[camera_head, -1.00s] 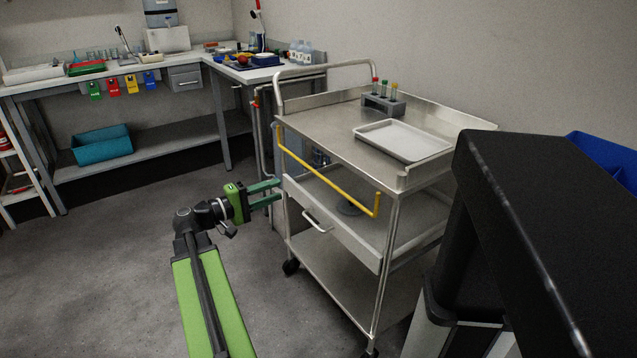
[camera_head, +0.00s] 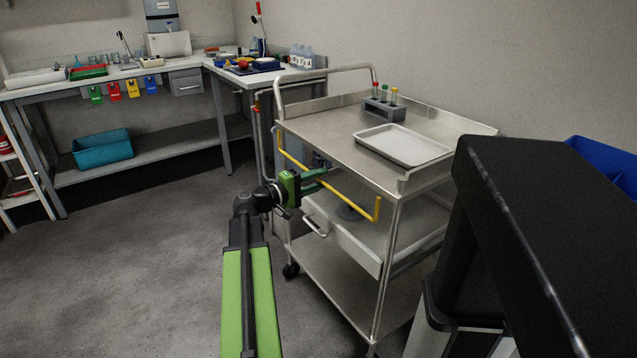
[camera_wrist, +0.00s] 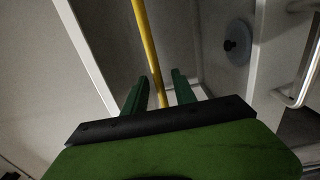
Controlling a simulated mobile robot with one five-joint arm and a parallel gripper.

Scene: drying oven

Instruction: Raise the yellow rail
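The yellow rail (camera_head: 356,205) is a thin bar with upturned ends on the near side of the steel cart (camera_head: 335,132), below its top shelf. My gripper (camera_head: 324,180) reaches in from the left at the middle of the rail. In the wrist view, the two green fingers of my gripper (camera_wrist: 159,82) are apart, and the yellow rail (camera_wrist: 146,42) runs between them. There is a gap on each side of the rail, so the fingers do not look closed on it.
A drawer with a pale handle (camera_head: 315,226) sits below the rail. The cart top holds a white tray (camera_head: 403,146) and a tube rack (camera_head: 384,108). A large black block (camera_head: 540,230) fills the right foreground. The floor (camera_head: 130,270) left of the cart is clear.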

